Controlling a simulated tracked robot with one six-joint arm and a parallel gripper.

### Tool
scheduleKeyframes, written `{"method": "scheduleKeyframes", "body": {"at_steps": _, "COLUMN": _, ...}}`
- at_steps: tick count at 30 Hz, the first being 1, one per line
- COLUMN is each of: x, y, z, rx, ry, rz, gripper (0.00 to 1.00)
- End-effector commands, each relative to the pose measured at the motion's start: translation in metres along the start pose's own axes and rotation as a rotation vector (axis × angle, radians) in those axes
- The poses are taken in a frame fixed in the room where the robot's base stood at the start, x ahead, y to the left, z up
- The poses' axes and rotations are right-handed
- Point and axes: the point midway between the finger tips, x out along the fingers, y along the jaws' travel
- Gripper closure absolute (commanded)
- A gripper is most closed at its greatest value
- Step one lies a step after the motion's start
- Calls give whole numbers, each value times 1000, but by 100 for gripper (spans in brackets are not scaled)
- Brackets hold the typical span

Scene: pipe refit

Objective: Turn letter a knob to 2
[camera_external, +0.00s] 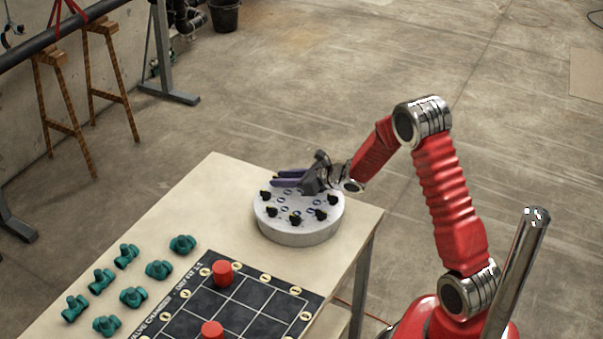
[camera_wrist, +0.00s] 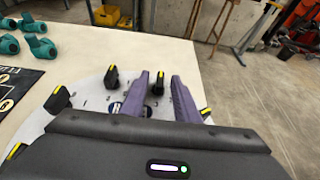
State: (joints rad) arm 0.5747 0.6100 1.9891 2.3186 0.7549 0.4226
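A round pale grey drum (camera_external: 298,233) stands on the far end of the table, with several black knobs around its top. In the wrist view the drum's top (camera_wrist: 85,97) carries black knobs with yellow marks. One knob (camera_wrist: 158,82) shows just beyond and between my fingertips, and another (camera_wrist: 111,77) stands to their left. The letters are too small to read, so I cannot tell which knob is a. My gripper (camera_external: 275,180) reaches over the drum from the right. Its two purple fingers (camera_wrist: 161,88) are apart with nothing visible clamped between them.
Several teal valve pieces (camera_external: 131,297) lie on the table (camera_external: 215,185) at the left. A black grid board (camera_external: 255,305) with two red cylinders (camera_external: 222,273) is at the near side. The tabletop behind the drum is clear.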

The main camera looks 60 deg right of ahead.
Motion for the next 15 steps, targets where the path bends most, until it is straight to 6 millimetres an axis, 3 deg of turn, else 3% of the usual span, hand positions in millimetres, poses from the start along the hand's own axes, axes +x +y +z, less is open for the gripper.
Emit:
{"method": "scheduleKeyframes", "body": {"at_steps": 12, "x": 0, "y": 0, "z": 0, "rx": 0, "ry": 1, "rz": 0, "gripper": 100}}
{"method": "scheduleKeyframes", "body": {"at_steps": 15, "x": 0, "y": 0, "z": -1, "rx": 0, "ry": 2, "rz": 0, "gripper": 100}}
